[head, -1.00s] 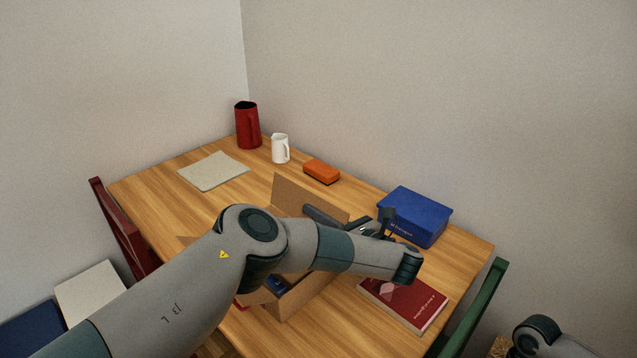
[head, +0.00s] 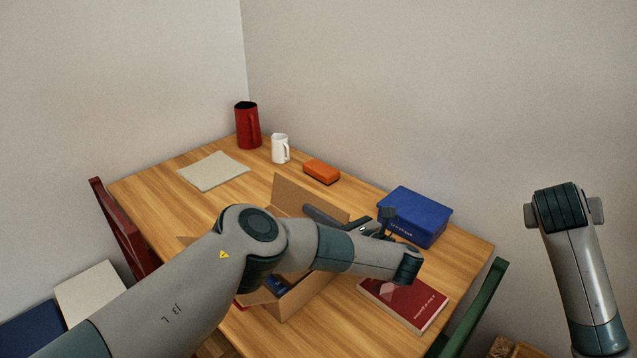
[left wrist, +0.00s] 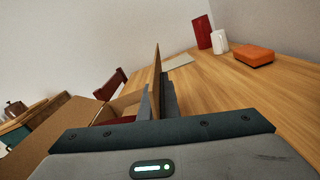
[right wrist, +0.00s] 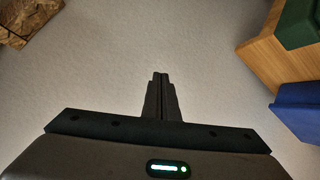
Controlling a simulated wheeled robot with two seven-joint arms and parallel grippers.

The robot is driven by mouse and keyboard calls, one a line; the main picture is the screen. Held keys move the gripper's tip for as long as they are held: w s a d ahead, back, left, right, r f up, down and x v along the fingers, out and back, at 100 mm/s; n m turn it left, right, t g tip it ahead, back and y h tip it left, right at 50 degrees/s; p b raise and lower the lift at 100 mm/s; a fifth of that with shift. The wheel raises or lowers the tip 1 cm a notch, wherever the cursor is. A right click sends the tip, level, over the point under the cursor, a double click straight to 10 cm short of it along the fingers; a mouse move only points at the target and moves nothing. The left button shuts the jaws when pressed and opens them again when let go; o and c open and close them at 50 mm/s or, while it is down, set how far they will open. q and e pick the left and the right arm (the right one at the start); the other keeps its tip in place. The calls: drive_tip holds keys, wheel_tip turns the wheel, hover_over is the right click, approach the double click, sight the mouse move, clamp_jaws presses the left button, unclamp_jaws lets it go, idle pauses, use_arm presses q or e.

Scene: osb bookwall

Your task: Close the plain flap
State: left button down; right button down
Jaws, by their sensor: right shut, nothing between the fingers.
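An open cardboard box (head: 305,295) stands on the table, mostly behind my left arm. A bare brown flap (head: 290,192) stands upright on its far side. In the left wrist view this flap (left wrist: 156,70) shows edge-on between the fingers. My left gripper (head: 318,214) reaches over the box to that flap, and its fingers (left wrist: 156,100) are close together, one on each side of it. Another flap (left wrist: 60,125) spreads out at left in the left wrist view. My right gripper (right wrist: 161,76) is shut and empty, away from the box.
A red book (head: 405,300) and a blue box (head: 415,215) lie right of the carton. An orange case (head: 321,172), white mug (head: 280,148), red jug (head: 247,125) and grey sheet (head: 213,171) are behind. A red chair (head: 125,230) and green chair (head: 475,310) flank the table (head: 160,200).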

drive_tip(key=w+a+r+t, duration=0.1)
drive_tip(key=w+a+r, duration=0.15)
drive_tip(key=r, duration=0.25)
drive_tip(key=w+a+r+t, duration=0.1)
drive_tip(key=a+r, duration=0.2)
drive_tip(key=r, duration=0.2)
drive_tip(key=w+a+r+y, duration=0.3)
drive_tip(key=w+a, duration=0.5)
drive_tip(key=a, duration=0.3)
drive_tip(key=w+a+f+n+g+y, duration=0.15)
drive_tip(key=w+a, duration=0.25)
drive_tip(key=a, duration=0.6)
drive_tip(key=w+a+f+y, duration=0.1)
drive_tip(key=w+a+y, duration=0.25)
drive_tip(key=a, duration=0.65)
drive_tip(key=s+a+f+m+g, duration=0.1)
drive_tip(key=a+m+g, duration=0.5)
drive_tip(key=a, duration=0.8)
drive_tip(key=shift+s+m+g, duration=0.35)
drive_tip(key=shift+s, duration=0.2)
